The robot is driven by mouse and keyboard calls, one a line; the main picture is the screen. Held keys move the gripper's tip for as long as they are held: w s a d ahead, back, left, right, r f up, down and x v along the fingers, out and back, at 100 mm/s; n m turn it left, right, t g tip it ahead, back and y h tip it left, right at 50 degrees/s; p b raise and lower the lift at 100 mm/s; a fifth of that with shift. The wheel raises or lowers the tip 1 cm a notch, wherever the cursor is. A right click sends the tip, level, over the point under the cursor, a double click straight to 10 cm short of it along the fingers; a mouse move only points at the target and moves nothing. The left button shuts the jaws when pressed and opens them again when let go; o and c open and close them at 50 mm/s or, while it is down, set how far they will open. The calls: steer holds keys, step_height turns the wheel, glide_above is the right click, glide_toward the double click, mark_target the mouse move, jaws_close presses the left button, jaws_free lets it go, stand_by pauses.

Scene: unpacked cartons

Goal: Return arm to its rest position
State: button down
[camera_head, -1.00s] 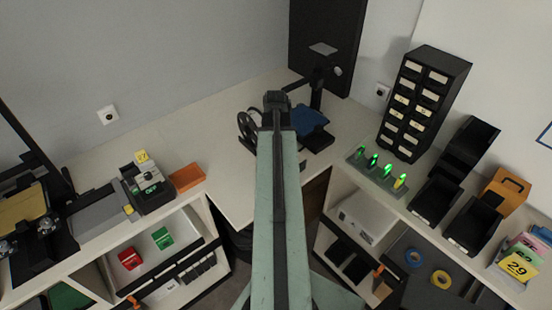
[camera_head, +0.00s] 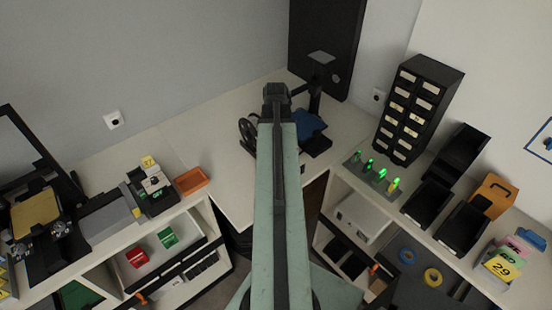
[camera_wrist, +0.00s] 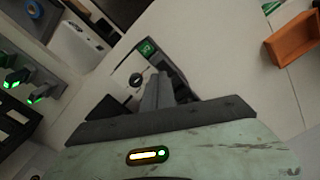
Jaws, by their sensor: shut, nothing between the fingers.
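My arm (camera_head: 278,200) is pale green with a dark strip and stretches straight ahead in the head view, over the worktop corner. Its dark end, my gripper (camera_head: 277,92), is near the back of that corner; the fingers cannot be made out there. In the wrist view my gripper (camera_wrist: 153,88) shows two grey fingers close together, shut with nothing between them. Beyond them is a dark device with a green label (camera_wrist: 147,48). The gap between fingers and device is hard to judge.
A dark machine with a blue plate (camera_head: 311,121) stands beside the arm's end. On the right are a drawer cabinet (camera_head: 418,108), green-lit markers (camera_head: 370,166) and black bins (camera_head: 427,203). On the left is an orange tray (camera_head: 191,181). The worktop (camera_head: 225,170) left of my arm is clear.

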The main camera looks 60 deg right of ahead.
steer(key=shift+w, duration=0.15)
steer(key=w+a+f+n+b, duration=0.2)
steer(key=w+a+n, duration=0.1)
steer(key=w+a, duration=0.65)
steer(key=w+a+f+n+b, duration=0.3)
steer(key=w+a, duration=0.6)
steer(key=a, duration=0.2)
steer(key=w+a, duration=0.1)
steer(key=a, duration=0.3)
steer(key=w+a+f+n+b, duration=0.1)
steer(key=a, duration=0.4)
steer(key=w+a+n, duration=0.1)
steer(key=w+a, duration=0.1)
steer(key=a, duration=0.3)
steer(key=shift+a+f+b, duration=0.1)
steer(key=shift+f+b, duration=0.2)
steer(key=shift+b, duration=0.05)
steer(key=a+f+n+b, duration=0.1)
steer(key=a, duration=1.2)
steer(key=shift+s+a+f+n, duration=0.15)
steer(key=shift+s+a+n, duration=0.15)
steer(key=shift+a, duration=0.1)
steer(key=shift+s, duration=0.1)
